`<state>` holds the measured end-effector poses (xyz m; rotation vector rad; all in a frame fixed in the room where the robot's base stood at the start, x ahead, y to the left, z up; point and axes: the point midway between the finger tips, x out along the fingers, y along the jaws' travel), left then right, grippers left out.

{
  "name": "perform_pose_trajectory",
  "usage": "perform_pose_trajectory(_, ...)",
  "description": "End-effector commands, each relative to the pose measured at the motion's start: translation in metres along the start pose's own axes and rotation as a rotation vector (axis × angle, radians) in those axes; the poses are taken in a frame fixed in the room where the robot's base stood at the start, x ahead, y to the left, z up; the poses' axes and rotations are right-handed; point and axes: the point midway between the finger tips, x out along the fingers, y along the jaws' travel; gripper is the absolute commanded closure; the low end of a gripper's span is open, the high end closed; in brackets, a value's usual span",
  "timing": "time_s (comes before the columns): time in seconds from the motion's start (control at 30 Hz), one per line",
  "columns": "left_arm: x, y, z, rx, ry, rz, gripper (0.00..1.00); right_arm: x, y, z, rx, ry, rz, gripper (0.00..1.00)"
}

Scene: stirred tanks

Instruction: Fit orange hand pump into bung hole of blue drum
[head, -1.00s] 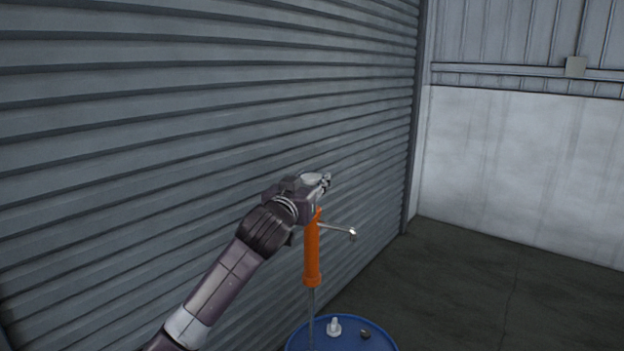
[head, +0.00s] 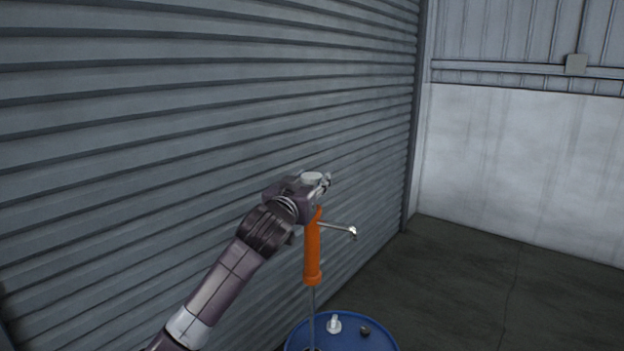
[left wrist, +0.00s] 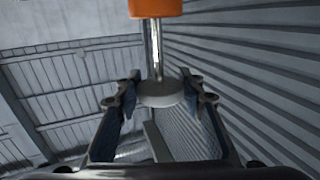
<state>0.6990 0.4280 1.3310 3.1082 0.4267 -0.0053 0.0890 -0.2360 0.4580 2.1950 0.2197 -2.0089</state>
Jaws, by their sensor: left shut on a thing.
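The orange hand pump (head: 312,252) hangs roughly upright above the blue drum (head: 378,341) in the head view, with its metal spout pointing right. Its thin steel tube runs down to the drum top at the picture's lower edge. A dark spot there looks like the bung hole; whether the tube's tip is in it or in front of it I cannot tell. My left gripper (head: 322,184) is shut on the pump's pale top handle. The left wrist view shows the handle (left wrist: 160,94) between the two fingers, with the rod and orange body (left wrist: 156,8) beyond.
A white fitting (head: 334,324) and a small dark cap (head: 365,330) stand on the drum top. A grey ribbed shutter (head: 150,130) runs close behind my arm and the drum. The floor (head: 480,285) to the right is clear.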

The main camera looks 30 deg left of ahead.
Motion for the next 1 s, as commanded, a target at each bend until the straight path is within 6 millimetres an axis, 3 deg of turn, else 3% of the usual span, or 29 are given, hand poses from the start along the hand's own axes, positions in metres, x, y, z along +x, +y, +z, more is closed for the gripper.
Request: perform_pose_trajectory(1.0, -0.0005, -0.0012, 0.0015, 0.001, 0.007, -0.001, 0.83, 0.001, -0.0019, -0.0017, 0.001, 0.003, -0.002, 0.54)
